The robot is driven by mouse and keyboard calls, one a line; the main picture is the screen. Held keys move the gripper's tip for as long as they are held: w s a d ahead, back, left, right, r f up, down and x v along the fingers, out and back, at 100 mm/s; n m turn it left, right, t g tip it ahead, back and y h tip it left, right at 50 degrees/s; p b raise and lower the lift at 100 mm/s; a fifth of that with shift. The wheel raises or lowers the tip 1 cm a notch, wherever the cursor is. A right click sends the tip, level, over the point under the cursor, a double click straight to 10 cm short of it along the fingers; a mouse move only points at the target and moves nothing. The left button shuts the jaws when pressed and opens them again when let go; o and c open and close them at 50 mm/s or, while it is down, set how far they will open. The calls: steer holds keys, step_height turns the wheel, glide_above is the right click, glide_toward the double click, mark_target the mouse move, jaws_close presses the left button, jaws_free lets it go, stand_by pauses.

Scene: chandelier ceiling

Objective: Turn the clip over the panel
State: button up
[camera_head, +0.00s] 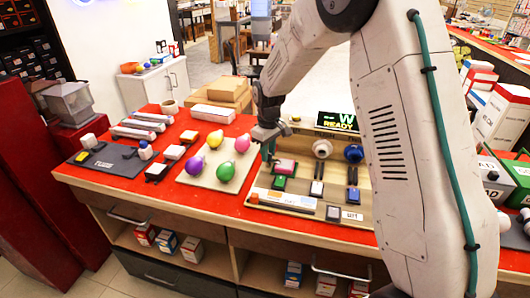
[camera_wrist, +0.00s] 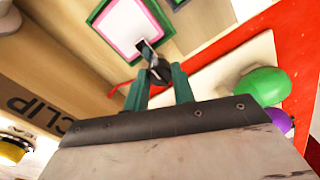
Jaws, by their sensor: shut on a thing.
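My gripper (camera_head: 269,158) is over the left part of the wooden board (camera_head: 328,208), beside the pink-framed panel (camera_head: 285,166). In the wrist view, its green fingers (camera_wrist: 160,77) are shut on a small dark clip (camera_wrist: 155,66) with a pale metal tongue. The tongue reaches over the near edge of the white panel with the pink rim (camera_wrist: 121,27). I cannot tell whether the clip presses on the panel. The word CLIP shows on the board at the left of the wrist view. In the head view the clip is too small to make out.
A green-framed panel (camera_head: 278,183) sits just in front. A white and a blue round knob (camera_head: 353,153) stand farther right. Left of the board, a pale mat (camera_head: 209,181) carries coloured bulbs, including a green one (camera_head: 227,171). Bare red tabletop (camera_head: 235,208) lies in front of the mat.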

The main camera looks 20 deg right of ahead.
mark_target(269, 153)
steer(key=shift+w+d+r+n, duration=0.1)
steer(key=shift+w+r+n, duration=0.1)
steer(key=shift+n, duration=0.1)
steer(key=o, duration=1)
steer(key=shift+f, duration=0.1)
steer(key=shift+s, duration=0.1)
step_height(269, 153, up, 8)
steer(key=shift+f, duration=0.15)
